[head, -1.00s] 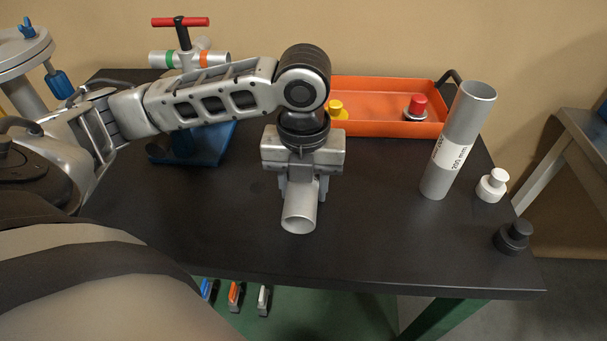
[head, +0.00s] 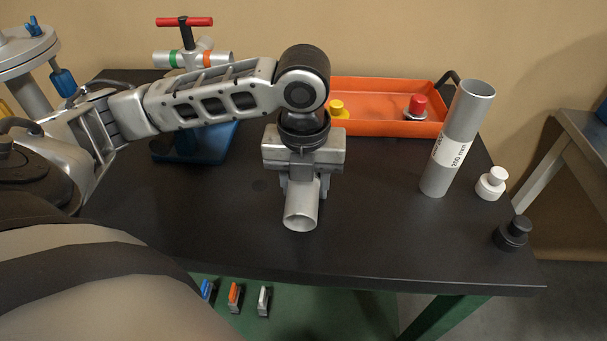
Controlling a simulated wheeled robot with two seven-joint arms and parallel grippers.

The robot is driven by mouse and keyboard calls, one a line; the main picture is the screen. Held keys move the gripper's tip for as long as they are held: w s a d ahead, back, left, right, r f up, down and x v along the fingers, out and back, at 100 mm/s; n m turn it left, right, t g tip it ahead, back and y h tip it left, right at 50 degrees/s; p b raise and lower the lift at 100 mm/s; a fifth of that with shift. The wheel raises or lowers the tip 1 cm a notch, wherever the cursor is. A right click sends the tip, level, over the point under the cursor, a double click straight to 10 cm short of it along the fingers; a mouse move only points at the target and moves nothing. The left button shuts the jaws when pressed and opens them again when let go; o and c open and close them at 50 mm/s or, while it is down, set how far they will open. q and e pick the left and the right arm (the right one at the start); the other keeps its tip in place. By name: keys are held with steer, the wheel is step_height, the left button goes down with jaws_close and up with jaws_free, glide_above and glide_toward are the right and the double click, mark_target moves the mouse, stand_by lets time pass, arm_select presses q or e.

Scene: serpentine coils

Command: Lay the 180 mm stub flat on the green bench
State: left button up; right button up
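A short grey metal pipe stub (head: 302,208) shows in the head view, its open end facing me. Its length marking is not visible, and its far part is hidden under my gripper. My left gripper (head: 302,190) is above it from behind, with a finger on each side, shut on the stub. The stub lies roughly level, at or just over the dark top of the bench (head: 230,235); I cannot tell whether it touches. The bench has green parts below its top (head: 445,318). My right gripper is not in view.
A taller pipe (head: 459,135) marked 260 mm or similar stands upright at right. White (head: 491,184) and black (head: 512,233) capped pieces stand near the right edge. An orange tray (head: 385,95) and a blue-based valve stand (head: 195,145) are behind. The front left top is clear.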

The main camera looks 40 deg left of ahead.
arm_select(q)
steer(key=o, duration=1.2)
steer(key=f, duration=0.2)
steer(key=shift+s+d+f, duration=0.25)
steer(key=shift+s+f, duration=0.1)
steer(key=shift+f, duration=0.05)
steer(key=shift+c, duration=0.2)
steer(key=shift+o, duration=0.9)
steer(key=shift+w+d, duration=0.15)
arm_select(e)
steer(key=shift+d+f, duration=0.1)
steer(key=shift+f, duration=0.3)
arm_select(q)
steer(key=shift+g, duration=0.3)
steer(key=r, duration=0.2)
steer(key=r+p, duration=0.1)
steer(key=r, duration=0.3)
steer(key=shift+w+a, duration=0.3)
steer(key=shift+a, duration=0.1)
step_height(320, 180, up, 13)
steer(key=p, duration=0.3)
steer(key=shift+s+d+t+p, duration=0.35)
steer(key=shift+s+t+p, duration=0.05)
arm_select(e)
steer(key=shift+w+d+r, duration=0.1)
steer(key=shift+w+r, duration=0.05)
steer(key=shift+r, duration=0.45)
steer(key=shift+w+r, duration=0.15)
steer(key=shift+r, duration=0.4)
